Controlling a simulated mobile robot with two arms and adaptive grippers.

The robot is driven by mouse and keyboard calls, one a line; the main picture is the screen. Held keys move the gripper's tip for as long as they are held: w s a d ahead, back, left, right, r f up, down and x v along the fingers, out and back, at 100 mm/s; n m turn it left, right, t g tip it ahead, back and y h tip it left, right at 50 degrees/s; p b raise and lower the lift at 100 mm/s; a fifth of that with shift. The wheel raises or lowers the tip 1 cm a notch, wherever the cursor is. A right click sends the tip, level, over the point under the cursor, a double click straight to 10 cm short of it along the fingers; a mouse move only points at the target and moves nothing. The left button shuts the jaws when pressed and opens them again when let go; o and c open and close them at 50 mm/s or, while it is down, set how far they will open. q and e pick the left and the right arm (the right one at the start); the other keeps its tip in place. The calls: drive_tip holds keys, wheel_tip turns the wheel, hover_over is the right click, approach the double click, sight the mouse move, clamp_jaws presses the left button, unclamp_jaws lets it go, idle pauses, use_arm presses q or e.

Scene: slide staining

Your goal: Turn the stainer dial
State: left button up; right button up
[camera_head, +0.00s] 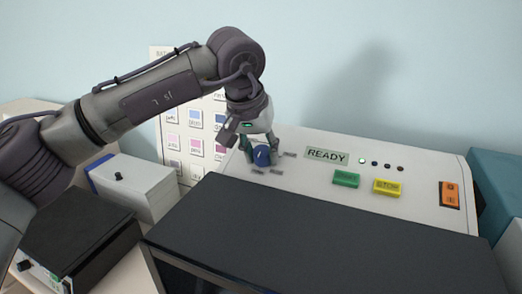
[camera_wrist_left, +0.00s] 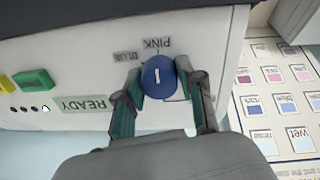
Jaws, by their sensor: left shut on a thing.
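The stainer dial (camera_head: 262,156) is a round blue knob with a white pointer mark, on the left end of the stainer's (camera_head: 315,180) light panel. My left gripper (camera_head: 261,150) reaches down over it, with its fingers on either side. In the left wrist view the dial (camera_wrist_left: 157,76) sits between the two green-padded fingertips (camera_wrist_left: 157,88), and the gripper is shut on it. The white mark points roughly toward the label PINK (camera_wrist_left: 157,43); the label BLUE (camera_wrist_left: 130,57) is beside it. Other labels are partly hidden by the gripper. My right gripper is not in view.
The panel has a READY display (camera_head: 326,155), a green button (camera_head: 346,179), a yellow button (camera_head: 388,187) and an orange switch (camera_head: 449,194). A colour chart (camera_head: 183,140) stands behind at the left. A grey box (camera_head: 135,187) and a black box (camera_head: 80,235) stand left of the stainer.

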use_arm(q)
drive_tip(key=shift+r, duration=0.1)
drive_tip(key=o, duration=1.2)
drive_tip(key=shift+c, duration=0.2)
drive_tip(key=v, duration=1.2)
drive_tip(key=shift+a, duration=0.1)
